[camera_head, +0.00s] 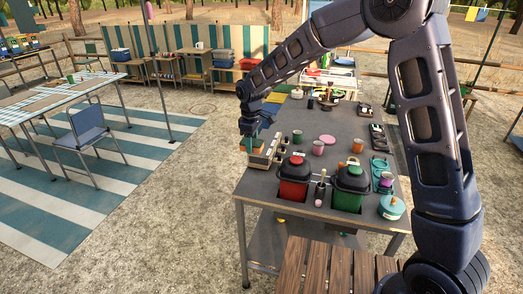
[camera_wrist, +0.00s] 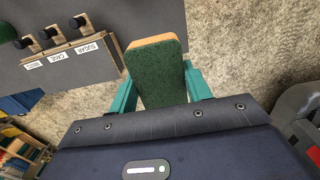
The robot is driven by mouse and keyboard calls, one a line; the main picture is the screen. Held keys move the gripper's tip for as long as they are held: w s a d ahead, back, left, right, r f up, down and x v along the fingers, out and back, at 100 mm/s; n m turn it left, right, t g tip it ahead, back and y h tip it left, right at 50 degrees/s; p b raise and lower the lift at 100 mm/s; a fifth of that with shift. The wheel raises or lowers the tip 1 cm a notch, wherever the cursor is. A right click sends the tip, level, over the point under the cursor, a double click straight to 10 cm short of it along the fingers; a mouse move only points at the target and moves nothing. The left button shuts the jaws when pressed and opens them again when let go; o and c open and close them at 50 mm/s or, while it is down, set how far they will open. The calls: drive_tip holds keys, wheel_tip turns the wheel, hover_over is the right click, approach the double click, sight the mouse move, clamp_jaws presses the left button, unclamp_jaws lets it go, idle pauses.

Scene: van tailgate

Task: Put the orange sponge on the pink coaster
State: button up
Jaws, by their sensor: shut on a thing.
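The orange sponge (camera_wrist: 158,75) has a dark green scouring face and an orange edge. It fills the space between the teal fingers of my gripper (camera_wrist: 161,84) in the wrist view. In the head view my gripper (camera_head: 249,143) is at the left edge of the grey table, beside a small wooden rack, and the sponge is hard to make out there. A flat pink disc, which looks like the pink coaster (camera_head: 327,139), lies on the table to the right of my gripper. Nothing is seen on it.
The rack (camera_wrist: 75,50) has labels and dark knobs and stands close to my gripper. Gravel shows beyond the table edge.

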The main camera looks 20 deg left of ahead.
drive_tip(key=shift+w+r, duration=0.25)
drive_tip(key=shift+w, duration=0.05)
drive_tip(key=w+d, duration=0.3)
drive_tip(key=w, duration=1.1)
drive_tip(key=r, duration=0.1)
hover_over(327, 139)
drive_tip(key=f, duration=1.9)
drive_tip(key=shift+w+f, duration=0.1)
drive_tip(key=shift+w, duration=0.15)
drive_tip(key=shift+f, duration=0.1)
drive_tip(key=o, duration=0.9)
